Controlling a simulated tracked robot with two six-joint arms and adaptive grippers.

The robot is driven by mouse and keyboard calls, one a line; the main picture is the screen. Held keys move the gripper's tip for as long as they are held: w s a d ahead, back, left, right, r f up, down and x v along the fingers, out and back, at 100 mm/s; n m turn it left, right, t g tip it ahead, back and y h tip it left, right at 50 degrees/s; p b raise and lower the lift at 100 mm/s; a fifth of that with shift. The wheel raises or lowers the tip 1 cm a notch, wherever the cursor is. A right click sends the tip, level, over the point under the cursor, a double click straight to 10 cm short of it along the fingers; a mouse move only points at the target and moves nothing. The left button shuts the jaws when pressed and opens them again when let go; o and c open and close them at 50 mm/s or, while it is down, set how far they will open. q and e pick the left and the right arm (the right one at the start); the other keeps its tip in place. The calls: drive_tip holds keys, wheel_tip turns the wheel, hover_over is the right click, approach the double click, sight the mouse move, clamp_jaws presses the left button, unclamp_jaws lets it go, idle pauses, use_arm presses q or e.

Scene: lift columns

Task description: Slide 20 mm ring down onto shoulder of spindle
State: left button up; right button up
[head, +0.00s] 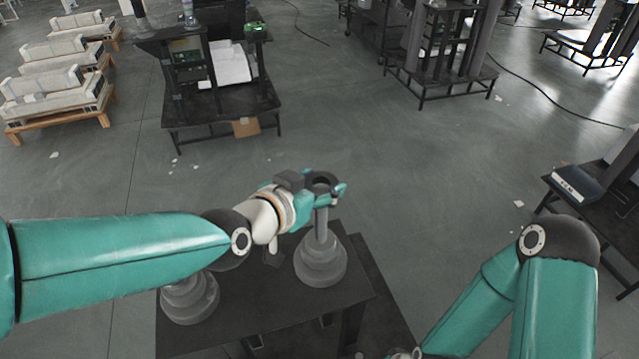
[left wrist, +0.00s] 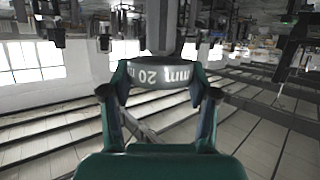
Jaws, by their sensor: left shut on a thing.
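My left gripper (head: 328,187) is shut on a dark ring (head: 322,179), with its two fingers on opposite sides. In the left wrist view, which is upside down, the ring (left wrist: 160,74) shows the lettering "20 mm" between the fingertips (left wrist: 160,88). A grey spindle (head: 320,262) with a stepped base and thin upright post stands on the dark table. The ring is at the top of this post, well above the wide steps. The post (left wrist: 162,30) also shows in the left wrist view; whether its tip is inside the ring I cannot tell. My right gripper is out of view.
The dark table (head: 230,327) also bears a second stepped grey base (head: 190,298), partly hidden by my left arm. Open floor surrounds the table. A black workbench (head: 220,108) stands behind, pallets with pale parts (head: 58,95) at left, another table (head: 590,210) at right.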

use_arm(q)
drive_tip(key=b, duration=0.5)
hover_over(316, 235)
drive_tip(key=shift+w+d+f, duration=0.15)
drive_tip(key=shift+f, duration=1.55)
drive_tip(key=shift+w+d+f, duration=0.1)
drive_tip(key=shift+d+f, duration=0.05)
drive_tip(key=shift+f, duration=1.55)
drive_tip(key=shift+f+b, duration=3.45)
drive_tip(key=shift+b, duration=0.35)
drive_tip(key=o, duration=1.3)
drive_tip(key=shift+s+a, duration=0.1)
drive_tip(key=v, duration=1.1)
drive_tip(key=shift+s+a, duration=0.15)
drive_tip(key=shift+s, duration=0.15)
